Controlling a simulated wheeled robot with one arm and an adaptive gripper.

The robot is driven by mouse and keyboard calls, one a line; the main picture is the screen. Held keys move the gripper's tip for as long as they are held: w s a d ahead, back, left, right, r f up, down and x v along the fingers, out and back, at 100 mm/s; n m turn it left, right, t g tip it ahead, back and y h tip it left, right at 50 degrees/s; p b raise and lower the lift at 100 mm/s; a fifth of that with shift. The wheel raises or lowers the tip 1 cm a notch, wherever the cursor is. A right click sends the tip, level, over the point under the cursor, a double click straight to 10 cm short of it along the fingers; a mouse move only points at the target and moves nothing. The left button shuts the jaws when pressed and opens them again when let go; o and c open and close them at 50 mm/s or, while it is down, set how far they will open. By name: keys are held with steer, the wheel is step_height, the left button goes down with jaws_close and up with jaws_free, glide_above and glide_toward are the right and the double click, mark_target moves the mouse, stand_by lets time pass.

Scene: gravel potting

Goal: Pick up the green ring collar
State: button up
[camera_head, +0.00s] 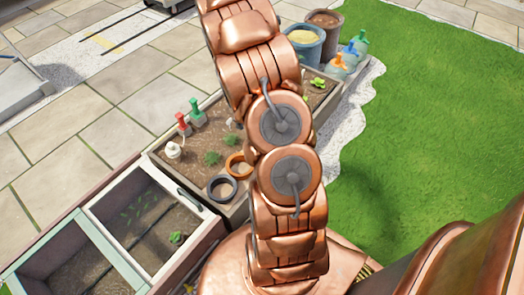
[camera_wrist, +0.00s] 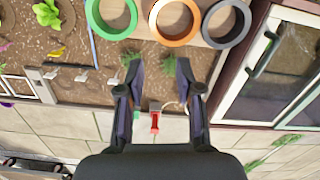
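The green ring collar (camera_wrist: 112,35) lies at the top left of the wrist view, on a pale board beside the soil. In the head view I cannot see it; my arm may hide it. An orange ring (camera_wrist: 175,41) and a dark grey ring (camera_wrist: 226,42) lie in a row to its right. My gripper (camera_wrist: 161,68) is open with nothing between its fingers. In the wrist view its fingertips sit below the row, under the orange ring and right of the green one. My gripper is hidden in the head view.
The orange ring (camera_head: 229,162) and dark ring (camera_head: 211,188) show in the planter, near small green plants (camera_head: 211,158). Red (camera_head: 183,124) and green (camera_head: 196,113) bottles stand at its edge. A cold frame (camera_head: 132,262) adjoins it. Pots (camera_head: 303,50) stand behind.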

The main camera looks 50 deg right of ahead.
steer(key=shift+n+t, duration=0.3)
steer(key=shift+n, duration=0.3)
steer(key=d+f+b, duration=0.2)
steer(key=f, duration=0.4)
steer(key=d+f+b, duration=0.2)
steer(key=d+f, duration=0.1)
steer(key=f, duration=0.4)
steer(key=d+f+b, duration=0.2)
steer(key=f+b, duration=0.1)
steer(key=f, duration=0.4)
steer(key=shift+d+f, duration=0.15)
steer(key=f, duration=0.1)
steer(key=f+b, duration=0.2)
steer(key=f, duration=0.1)
steer(key=shift+s+a, duration=0.3)
steer(key=shift+s, duration=0.05)
steer(key=shift+f, duration=0.6)
jaws_close()
